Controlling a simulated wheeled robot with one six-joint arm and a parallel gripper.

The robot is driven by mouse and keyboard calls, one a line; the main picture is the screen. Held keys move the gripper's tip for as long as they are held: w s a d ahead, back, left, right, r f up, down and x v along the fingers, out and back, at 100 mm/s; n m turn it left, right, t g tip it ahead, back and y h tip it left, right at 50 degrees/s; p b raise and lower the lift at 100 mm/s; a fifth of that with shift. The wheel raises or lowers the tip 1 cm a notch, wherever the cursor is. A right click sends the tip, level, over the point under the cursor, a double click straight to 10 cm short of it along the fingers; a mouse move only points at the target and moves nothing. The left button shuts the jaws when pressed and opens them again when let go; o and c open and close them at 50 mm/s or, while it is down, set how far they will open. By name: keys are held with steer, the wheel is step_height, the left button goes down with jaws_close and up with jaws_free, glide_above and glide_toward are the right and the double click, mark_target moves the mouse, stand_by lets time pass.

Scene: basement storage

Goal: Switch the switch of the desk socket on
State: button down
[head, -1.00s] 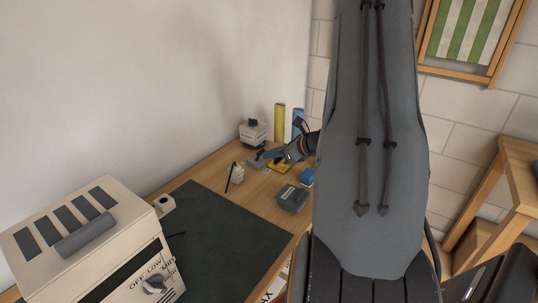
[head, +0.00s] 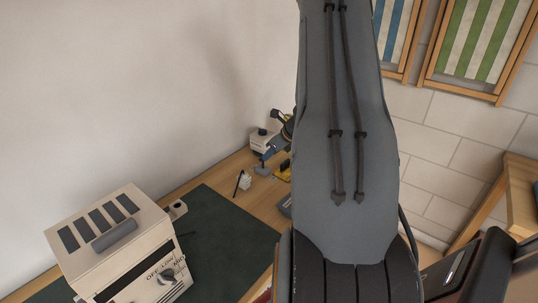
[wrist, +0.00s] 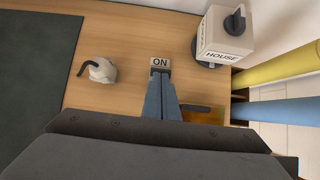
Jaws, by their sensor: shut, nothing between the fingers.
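A small plate marked "ON" (wrist: 160,63) lies on the wooden desk in the wrist view. It seems to belong to the desk socket, but most of that is hidden behind my fingers. My gripper (wrist: 161,82) is shut and empty, with its blue-grey fingers pointing at the plate's near edge. I cannot tell whether they touch it. In the head view my gripper (head: 266,157) points down over a small grey piece (head: 262,169) at the desk's back. I cannot read the switch's position.
A white box marked "HOUSE" with a black knob (wrist: 222,40) stands close on the right. A small white object with a black hooked piece (wrist: 101,70) lies left. Yellow (wrist: 275,66) and blue (wrist: 277,111) cylinders are at right. A cream heater (head: 115,245) stands front left.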

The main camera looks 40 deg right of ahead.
steer(key=shift+w+a+r+b, duration=0.1)
steer(key=shift+w+a+b, duration=0.15)
steer(key=shift+w, duration=0.65)
steer(key=shift+w+a+r+b, duration=0.1)
steer(key=shift+w+b, duration=0.1)
steer(key=shift+w, duration=0.65)
steer(key=shift+w, duration=0.1)
steer(key=s+r, duration=0.4)
steer(key=r, duration=0.8)
steer(key=shift+s+d+r, duration=0.2)
steer(key=shift+s+d, duration=0.05)
steer(key=shift+d, duration=0.15)
